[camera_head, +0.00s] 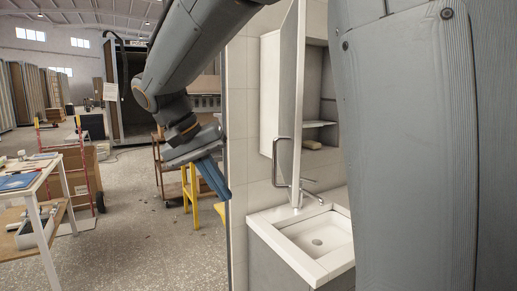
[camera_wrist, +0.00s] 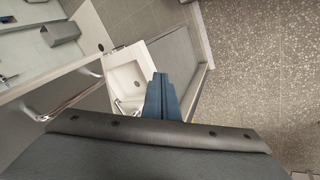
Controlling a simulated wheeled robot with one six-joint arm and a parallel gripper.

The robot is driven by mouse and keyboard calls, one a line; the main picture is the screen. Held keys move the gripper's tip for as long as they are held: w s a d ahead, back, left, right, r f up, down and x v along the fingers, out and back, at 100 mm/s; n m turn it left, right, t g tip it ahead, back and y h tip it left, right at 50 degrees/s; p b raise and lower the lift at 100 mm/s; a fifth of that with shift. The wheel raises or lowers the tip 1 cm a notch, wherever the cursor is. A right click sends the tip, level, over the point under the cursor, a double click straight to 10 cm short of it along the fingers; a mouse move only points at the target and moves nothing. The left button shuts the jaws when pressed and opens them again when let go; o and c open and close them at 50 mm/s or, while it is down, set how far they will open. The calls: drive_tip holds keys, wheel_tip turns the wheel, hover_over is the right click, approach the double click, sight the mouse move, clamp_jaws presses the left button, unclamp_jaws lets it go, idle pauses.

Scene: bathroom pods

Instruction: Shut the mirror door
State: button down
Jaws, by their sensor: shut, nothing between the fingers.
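The mirror door (camera_head: 290,85) stands open, swung out from the wall cabinet (camera_head: 322,85) and seen nearly edge-on in the head view. Its bar handle (camera_head: 276,162) is low on the door. In the wrist view the grey door (camera_wrist: 35,125) is at the left, with the handle (camera_wrist: 70,100) on it. My gripper (camera_head: 224,196) has blue fingers, shut and empty. It hangs left of the door and handle in the head view, apart from both. In the wrist view the fingertips (camera_wrist: 160,76) point toward the sink side, right of the handle.
A white sink (camera_head: 315,262) with a tap (camera_head: 310,190) is below the door. A tiled wall edge (camera_head: 237,150) is beside my gripper. Open floor (camera_head: 130,215) lies to the left.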

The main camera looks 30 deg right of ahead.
wheel_tip(320, 180, up, 11)
drive_tip(key=w+m+h+p, duration=0.1)
drive_tip(key=m+h+p, duration=0.1)
drive_tip(key=m, duration=0.1)
drive_tip(key=s+d+f+p, duration=0.2)
drive_tip(key=d+f+p, duration=0.2)
drive_tip(key=d+f, duration=0.3)
drive_tip(key=shift+s+d+f+p, duration=0.2)
drive_tip(key=shift+d+p, duration=0.1)
drive_tip(key=shift+d, duration=0.8)
